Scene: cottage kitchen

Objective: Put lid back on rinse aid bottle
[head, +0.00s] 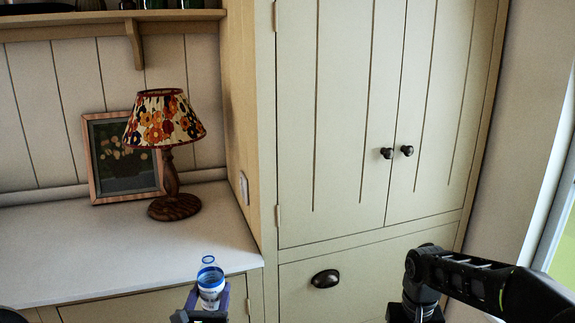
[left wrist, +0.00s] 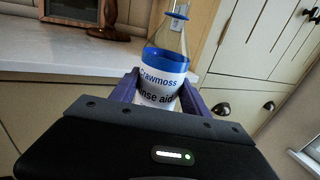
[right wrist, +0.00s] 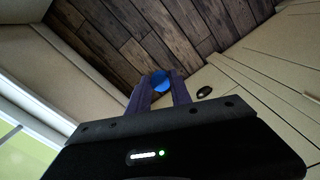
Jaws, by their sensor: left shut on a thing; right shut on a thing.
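The rinse aid bottle (head: 209,272) is clear with a blue and white label and a blue ring at its neck. It stands about upright in my left gripper (head: 208,300), in front of the counter edge. The left wrist view shows the bottle (left wrist: 168,62) between the purple fingers of my left gripper (left wrist: 160,92), shut on its label. The blue round lid (right wrist: 161,81) shows in the right wrist view, between the fingertips of my right gripper (right wrist: 158,92), which is shut on it. The head view shows my right arm at lower right, but not the lid, which is apart from the bottle.
The white counter (head: 110,255) holds a flowered lamp (head: 165,125) and a picture frame (head: 105,165) at its back. A tall cream cupboard (head: 340,120) with dark knobs and a drawer pull (head: 325,277) stands to the right. The counter's front is clear.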

